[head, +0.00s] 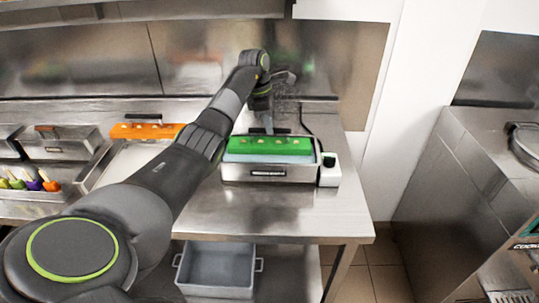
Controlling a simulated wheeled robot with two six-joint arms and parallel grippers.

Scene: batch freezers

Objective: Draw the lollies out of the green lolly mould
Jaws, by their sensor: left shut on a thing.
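The green lolly mould (270,145) sits at the metal water bath (240,172) on the steel table, with several pale lolly sticks showing on its top. Pale blue shows in the bath along the mould's front edge. My left gripper (268,124) is at the mould's back edge, shut on what looks like its dark handle; the fingertips are small and partly hidden by the arm. My right gripper is not in view.
An orange mould (150,131) lies to the left. Several coloured lollies (28,182) lie in a container at far left. A white box (329,172) adjoins the bath's right side. A grey bin (217,268) stands below. The table's front is clear.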

